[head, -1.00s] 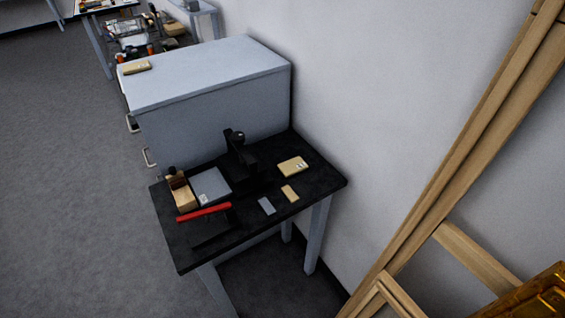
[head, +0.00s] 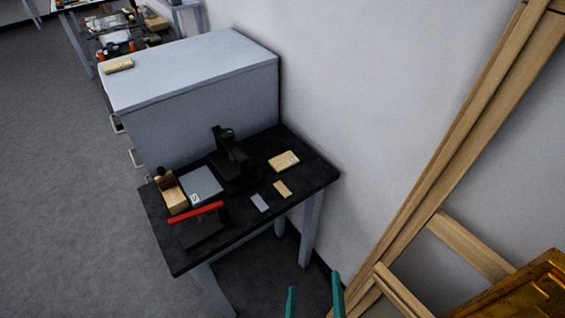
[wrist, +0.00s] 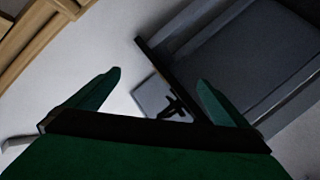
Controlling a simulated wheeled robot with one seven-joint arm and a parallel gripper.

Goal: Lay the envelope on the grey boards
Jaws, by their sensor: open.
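A tan envelope-like packet with a white label (head: 284,161) lies flat on the black table, toward its back right. A similar tan packet (head: 118,65) lies on top of the grey cabinet. A flat grey stack with a small white label (head: 205,180), which looks like the grey boards, lies at the table's left side. My gripper (head: 315,281) is open and empty, in front of the table's near right side, apart from everything. Its green fingers also show in the wrist view (wrist: 160,77); no envelope can be made out there.
The black table (head: 231,236) also bears a red-handled tool (head: 195,212), a wooden block (head: 173,199), a dark upright device (head: 229,155), a small grey card (head: 260,202) and a small tan card (head: 283,188). The cabinet (head: 200,105) stands behind. A wooden frame (head: 455,140) leans at right.

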